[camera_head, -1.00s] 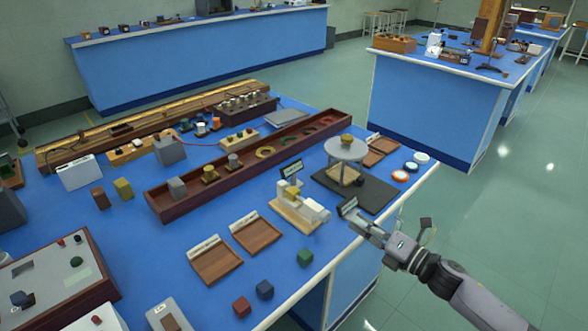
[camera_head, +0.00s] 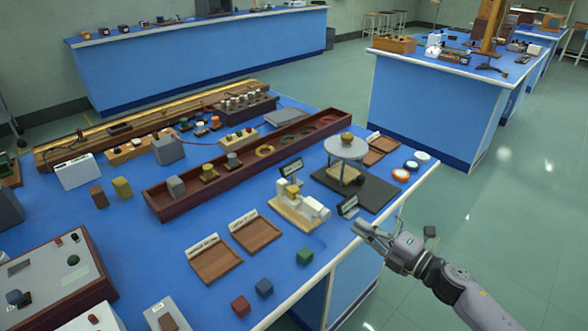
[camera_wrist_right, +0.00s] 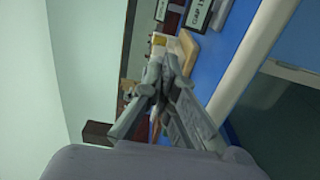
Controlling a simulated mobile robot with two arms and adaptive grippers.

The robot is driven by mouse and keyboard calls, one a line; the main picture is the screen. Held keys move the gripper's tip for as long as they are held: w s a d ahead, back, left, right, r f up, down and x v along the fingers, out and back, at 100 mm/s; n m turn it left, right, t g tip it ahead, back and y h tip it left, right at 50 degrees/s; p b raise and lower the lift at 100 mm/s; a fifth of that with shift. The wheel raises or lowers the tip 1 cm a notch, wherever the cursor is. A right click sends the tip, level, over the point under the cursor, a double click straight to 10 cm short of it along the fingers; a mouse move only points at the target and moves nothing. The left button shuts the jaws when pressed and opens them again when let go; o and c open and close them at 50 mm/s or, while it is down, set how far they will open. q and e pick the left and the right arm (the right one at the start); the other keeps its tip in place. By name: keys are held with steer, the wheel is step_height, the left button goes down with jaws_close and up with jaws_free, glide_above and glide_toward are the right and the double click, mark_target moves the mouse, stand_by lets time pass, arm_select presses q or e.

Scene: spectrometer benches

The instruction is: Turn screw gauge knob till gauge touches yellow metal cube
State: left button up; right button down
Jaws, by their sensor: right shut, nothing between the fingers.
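The screw gauge is a white device on a pale wooden base (camera_head: 286,213), near the right edge of the blue bench. Its white barrel and knob (camera_head: 316,208) point right, toward my right arm. A small yellow cube (camera_head: 292,190) sits at the gauge; whether the gauge touches it is too small to tell. My right gripper (camera_head: 358,228) is shut and empty, to the right of the knob and apart from it. In the right wrist view the closed fingers (camera_wrist_right: 155,70) point toward the wooden base (camera_wrist_right: 188,48) and a yellow patch (camera_wrist_right: 159,39). My left gripper is out of view.
A small dark label stand (camera_head: 348,205) stands between the gauge and my right gripper. A round-topped stand on a black board (camera_head: 374,192) is behind. Wooden trays (camera_head: 216,264) and coloured cubes (camera_head: 304,256) lie in front. Open floor is at right.

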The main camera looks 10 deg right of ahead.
mark_target(325, 215)
steer(key=x, duration=0.6)
steer(key=shift+w, duration=0.1)
steer(key=shift+w+a+r, duration=0.1)
steer(key=shift+w, duration=0.05)
steer(key=shift+r, duration=0.1)
steer(key=shift+r, duration=0.1)
